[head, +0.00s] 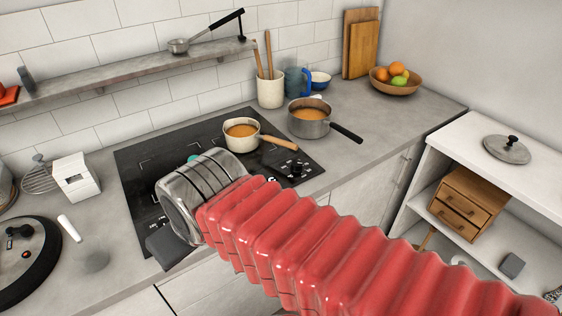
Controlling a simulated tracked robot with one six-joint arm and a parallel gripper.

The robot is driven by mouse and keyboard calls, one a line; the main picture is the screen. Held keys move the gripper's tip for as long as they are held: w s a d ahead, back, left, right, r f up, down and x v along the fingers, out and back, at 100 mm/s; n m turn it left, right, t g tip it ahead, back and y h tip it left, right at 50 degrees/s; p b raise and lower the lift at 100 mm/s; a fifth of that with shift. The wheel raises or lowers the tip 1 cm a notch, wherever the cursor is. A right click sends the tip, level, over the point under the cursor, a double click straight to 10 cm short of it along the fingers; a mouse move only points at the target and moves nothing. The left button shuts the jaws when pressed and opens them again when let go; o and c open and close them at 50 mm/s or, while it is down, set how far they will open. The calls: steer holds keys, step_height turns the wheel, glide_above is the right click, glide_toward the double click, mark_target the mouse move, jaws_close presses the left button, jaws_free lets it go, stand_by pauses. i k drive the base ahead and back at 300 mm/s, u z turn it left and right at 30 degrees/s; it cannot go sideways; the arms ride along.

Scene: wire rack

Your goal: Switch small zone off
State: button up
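The black cooktop (135,165) is set into the grey counter. A dark control knob (296,169) stands at its front right corner, with small white markings beside it; I cannot read its setting. A cream pan (240,140) with orange contents and a wooden handle sits on the cooktop's right part. My gripper (167,246) is over the cooktop's front left, well left of the knob. My metal wrist and red sleeved arm hide much of the cooktop's front. Only a dark part of the gripper shows, so its opening and grip are hidden.
A grey saucepan (309,122) with orange contents stands on the counter right of the cooktop, its black handle pointing front right. A utensil crock (270,90) stands behind. A round lid (25,255) and white block (75,178) are at left. A white shelf unit (470,140) stands at right.

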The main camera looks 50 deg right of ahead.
mark_target(296, 167)
steer(key=u, duration=0.85)
steer(key=k, duration=1.15)
steer(key=z, duration=0.7)
steer(key=i, duration=1)
steer(key=z, duration=0.05)
